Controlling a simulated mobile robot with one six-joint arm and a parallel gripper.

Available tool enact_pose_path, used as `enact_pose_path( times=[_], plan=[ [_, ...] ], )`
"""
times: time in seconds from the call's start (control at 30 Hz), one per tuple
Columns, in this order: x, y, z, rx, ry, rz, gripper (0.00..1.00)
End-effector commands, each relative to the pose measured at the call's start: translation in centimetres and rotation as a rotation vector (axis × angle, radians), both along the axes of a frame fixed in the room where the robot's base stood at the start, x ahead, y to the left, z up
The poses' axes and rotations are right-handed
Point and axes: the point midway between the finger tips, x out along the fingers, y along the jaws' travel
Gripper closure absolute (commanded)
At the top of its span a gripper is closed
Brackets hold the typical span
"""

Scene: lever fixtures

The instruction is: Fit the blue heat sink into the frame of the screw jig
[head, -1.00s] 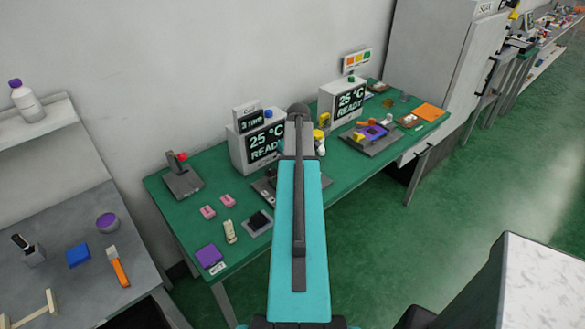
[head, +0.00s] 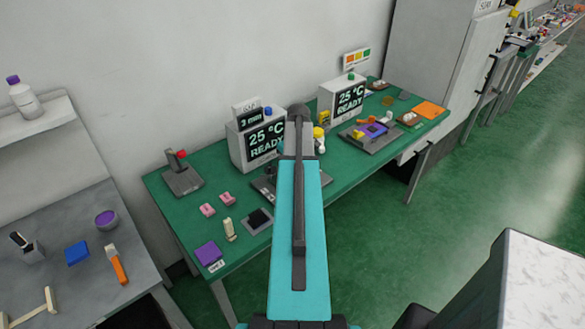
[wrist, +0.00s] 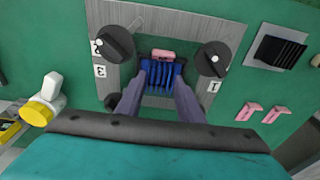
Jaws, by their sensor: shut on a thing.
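The blue heat sink (wrist: 163,75) is between the fingers of my gripper (wrist: 162,92) in the wrist view. The gripper is shut on it. Both are over the middle of the screw jig (wrist: 185,22), a grey metal plate with black knobs, some beside number labels. A pink piece (wrist: 161,54) shows at the far edge of the heat sink. I cannot tell whether the heat sink is seated in the frame or just above it. In the head view my arm hides the gripper and heat sink; only part of the jig (head: 262,188) shows at its left.
Two pink pieces (wrist: 262,111) and a black finned block on a grey pad (wrist: 276,48) lie right of the jig. A yellow and white object (wrist: 42,100) is at the left. The display box (head: 260,140) stands behind the jig. Green tabletop lies between them.

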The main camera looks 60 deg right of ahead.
Motion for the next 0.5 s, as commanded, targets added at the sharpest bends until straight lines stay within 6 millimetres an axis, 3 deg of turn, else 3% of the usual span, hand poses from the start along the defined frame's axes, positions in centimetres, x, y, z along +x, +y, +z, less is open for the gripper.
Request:
enact_pose_path(
  times=[0.4, 0.43, 0.5],
  plan=[
    [0.00, 0.00, -0.17, 0.000, 0.000, 0.000, 0.86],
    [0.00, 0.00, -0.17, 0.000, 0.000, 0.000, 0.65],
    [0.00, 0.00, -0.17, 0.000, 0.000, 0.000, 0.53]
  ],
)
